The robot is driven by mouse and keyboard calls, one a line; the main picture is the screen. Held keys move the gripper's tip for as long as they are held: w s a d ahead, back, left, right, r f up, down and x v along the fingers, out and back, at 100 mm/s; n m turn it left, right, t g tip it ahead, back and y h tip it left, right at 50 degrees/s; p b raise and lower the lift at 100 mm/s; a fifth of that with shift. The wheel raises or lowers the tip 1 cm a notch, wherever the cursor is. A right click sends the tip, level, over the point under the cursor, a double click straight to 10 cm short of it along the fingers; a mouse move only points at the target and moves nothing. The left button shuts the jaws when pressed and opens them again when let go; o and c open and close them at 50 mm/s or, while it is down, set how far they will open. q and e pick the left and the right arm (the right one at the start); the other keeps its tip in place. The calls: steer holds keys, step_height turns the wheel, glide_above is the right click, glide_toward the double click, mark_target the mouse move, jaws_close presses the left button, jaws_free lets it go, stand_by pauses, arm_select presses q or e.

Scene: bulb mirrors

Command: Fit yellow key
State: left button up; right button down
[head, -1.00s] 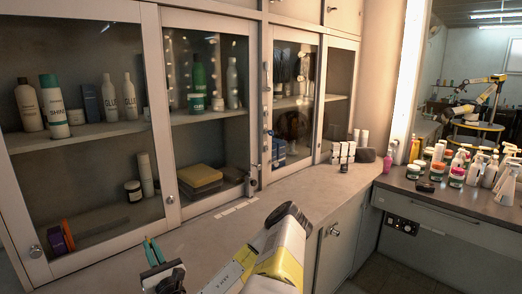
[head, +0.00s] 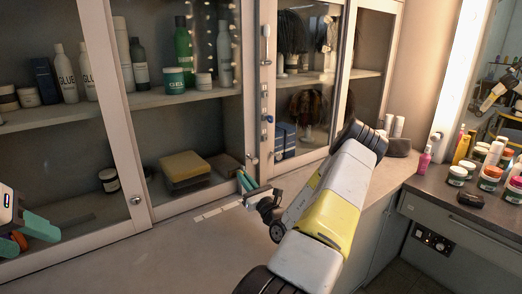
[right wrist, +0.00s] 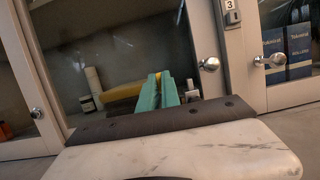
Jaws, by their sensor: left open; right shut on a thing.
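My right gripper (head: 247,183) is by the sliding glass doors, just above the counter, its teal fingers pointing at the frame near a round knob (head: 252,160). In the right wrist view its fingers (right wrist: 158,92) are nearly together, in front of the glass. A knob (right wrist: 209,64) is right of the fingertips, and a plate marked 3 (right wrist: 232,15) is on the door frame above. My left gripper (head: 25,238) is at the far left edge, open, with no held thing visible.
Behind the glass are a yellow folded stack (head: 185,166), a dark jar (head: 109,180) and shelved bottles (head: 184,48). Pale strips (head: 217,211) lie on the counter (head: 160,255), otherwise clear in front. Bottles and jars (head: 490,172) crowd the right-hand counter.

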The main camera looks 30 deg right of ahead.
steer(key=s+d+r, duration=0.1)
steer(key=d+r, duration=0.3)
steer(key=d, duration=0.4)
steer(key=s+d+r, duration=0.1)
steer(key=d+r, duration=0.3)
steer(key=d, duration=0.4)
steer(key=shift+s+d+r, duration=0.2)
steer(key=shift+s+d, duration=0.15)
steer(key=shift+d, duration=0.05)
steer(key=shift+w+a, duration=0.15)
steer(key=shift+w, duration=1.3)
steer(key=shift+w+a, duration=0.15)
steer(key=shift+w, duration=1.25)
steer(key=shift+w+a, duration=0.1)
steer(key=shift+w, duration=1.05)
steer(key=c, duration=1.5)
jaws_free()
steer(key=shift+o, duration=0.2)
steer(key=o, duration=0.4)
steer(key=shift+o, duration=0.2)
